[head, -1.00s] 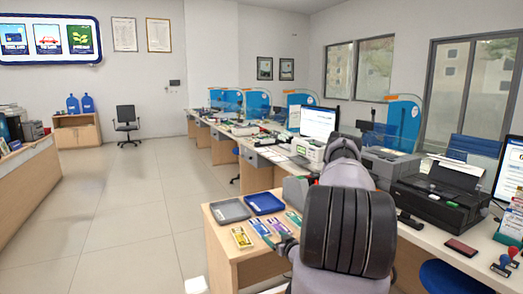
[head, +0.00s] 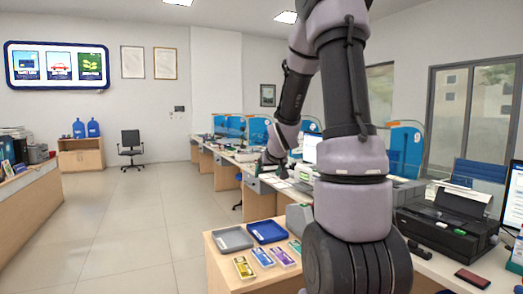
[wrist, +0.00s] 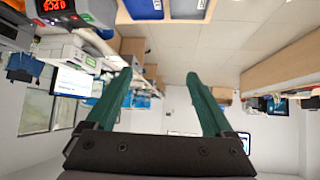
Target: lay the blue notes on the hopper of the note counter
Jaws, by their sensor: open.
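The blue notes (head: 262,257) lie flat on the near wooden counter, between the yellow notes (head: 243,267) and the purple notes (head: 283,257). My gripper (wrist: 158,74) is open, with nothing between its green fingers in the wrist view. It is high above the counter and beyond the notes. A machine with a red digit display (wrist: 58,6), apparently the note counter, is at the top left of the upside-down wrist view. Its hopper cannot be made out. A grey machine (head: 299,218) beside the blue tray is partly hidden by my arm in the head view.
A grey tray (head: 231,239) and a blue tray (head: 268,231) lie behind the notes. Green notes (head: 295,246) lie at the right of the row. A black printer (head: 447,219) stands right of my arm. The floor at left is clear.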

